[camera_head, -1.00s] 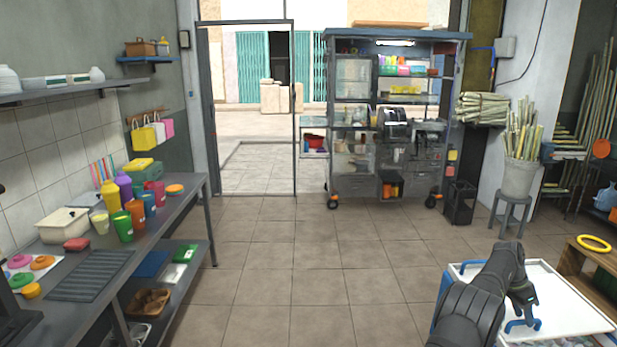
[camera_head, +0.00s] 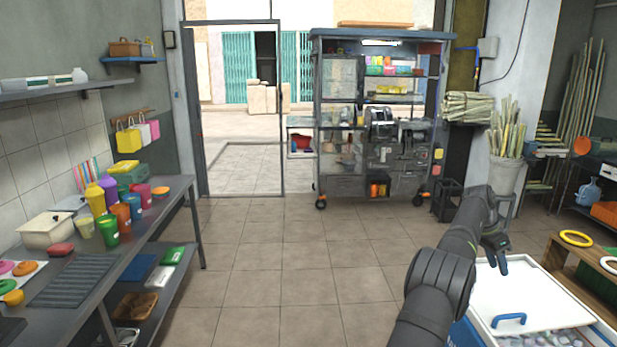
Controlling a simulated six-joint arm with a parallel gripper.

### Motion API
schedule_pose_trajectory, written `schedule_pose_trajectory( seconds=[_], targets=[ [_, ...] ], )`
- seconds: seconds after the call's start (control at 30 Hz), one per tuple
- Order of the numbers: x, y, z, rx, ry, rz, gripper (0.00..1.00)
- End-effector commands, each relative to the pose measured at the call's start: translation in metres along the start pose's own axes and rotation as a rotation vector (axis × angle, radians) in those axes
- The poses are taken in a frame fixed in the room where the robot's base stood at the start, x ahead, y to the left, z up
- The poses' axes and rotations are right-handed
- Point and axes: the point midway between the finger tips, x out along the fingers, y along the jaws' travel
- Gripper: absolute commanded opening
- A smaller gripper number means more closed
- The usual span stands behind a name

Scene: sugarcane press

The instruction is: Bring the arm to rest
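My dark arm reaches up from the bottom right, and my gripper (camera_head: 497,266) hangs over the back of a white lid (camera_head: 540,290). Its two fingers point down with a gap between them and hold nothing that I can see. The blue lid handle (camera_head: 508,319) is in front of the gripper and apart from it. The lid lies on a blue cooler (camera_head: 460,331), with bottles (camera_head: 545,340) showing at its front edge. My arm hides part of the cooler.
A wooden shelf (camera_head: 590,285) with yellow and white rings stands right of the cooler. A bin (camera_head: 447,200) and a cane bucket (camera_head: 505,173) are behind my arm. A long counter (camera_head: 150,230) with cups runs along the left. The tiled floor (camera_head: 290,265) between is clear.

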Motion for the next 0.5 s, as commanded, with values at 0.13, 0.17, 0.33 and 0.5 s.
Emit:
schedule_pose_trajectory(
  seconds=[0.13,0.17,0.33,0.5],
  targets=[
    [0.038,0.002,0.002,-0.002,-0.008,0.009,0.36],
    [0.044,0.002,0.002,-0.002,-0.007,0.008,0.36],
    [0.079,0.002,0.002,-0.001,-0.008,0.009,0.36],
    [0.113,0.002,0.002,-0.001,-0.007,0.008,0.36]
  ],
)
